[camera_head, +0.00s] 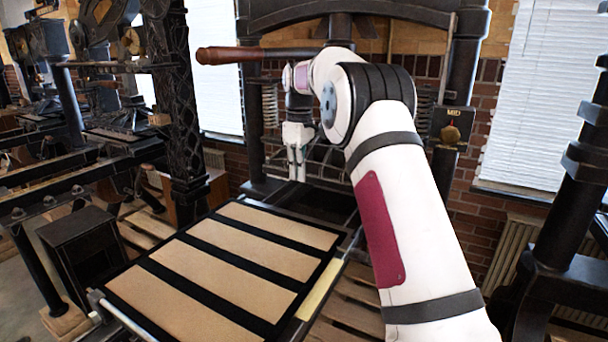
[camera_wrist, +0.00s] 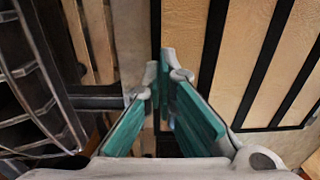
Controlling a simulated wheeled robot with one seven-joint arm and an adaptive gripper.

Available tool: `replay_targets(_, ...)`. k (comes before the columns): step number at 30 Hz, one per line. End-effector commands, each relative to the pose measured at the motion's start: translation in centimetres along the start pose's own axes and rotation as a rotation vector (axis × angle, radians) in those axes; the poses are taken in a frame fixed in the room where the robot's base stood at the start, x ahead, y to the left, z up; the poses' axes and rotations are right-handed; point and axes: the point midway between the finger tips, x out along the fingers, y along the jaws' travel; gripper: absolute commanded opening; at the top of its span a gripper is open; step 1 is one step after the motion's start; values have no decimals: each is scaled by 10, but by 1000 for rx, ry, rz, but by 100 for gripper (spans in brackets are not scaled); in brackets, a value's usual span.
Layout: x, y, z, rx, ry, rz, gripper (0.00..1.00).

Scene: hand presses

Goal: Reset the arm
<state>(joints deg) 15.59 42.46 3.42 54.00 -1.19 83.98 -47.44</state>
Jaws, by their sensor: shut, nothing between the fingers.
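My white arm reaches forward from the lower right in the head view and bends down at its far end. My gripper (camera_head: 297,165) hangs pointing down in front of the dark press frame (camera_head: 465,65), just beyond the far end of the press bed. In the wrist view my gripper (camera_wrist: 161,78) has its green-padded fingers shut at the tips, with nothing between them. The press bed (camera_head: 265,330) carries several tan panels (camera_head: 240,261) split by black strips; they also show in the wrist view (camera_wrist: 240,60). My arm hides part of the press.
A wooden-gripped lever (camera_head: 225,55) sticks out left from the press, close to my arm's bend. A dial marked MID (camera_head: 452,132) is on the right upright. Other presses stand at left (camera_head: 75,150) and right (camera_head: 560,230). Room above the bed is clear.

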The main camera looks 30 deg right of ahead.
Motion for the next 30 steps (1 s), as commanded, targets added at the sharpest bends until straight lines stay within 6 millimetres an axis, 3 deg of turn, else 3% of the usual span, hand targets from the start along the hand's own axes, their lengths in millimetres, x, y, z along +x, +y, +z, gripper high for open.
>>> replay_targets(10, -10, -8, 2, 4, 2, 3, 0)
replay_targets(14, -31, -27, 7, 30, 15, 24, 0)
replay_targets(21, -85, -95, 35, 128, 66, 84, 0)
replay_targets(30, -119, -186, 94, 265, 152, 141, 0)
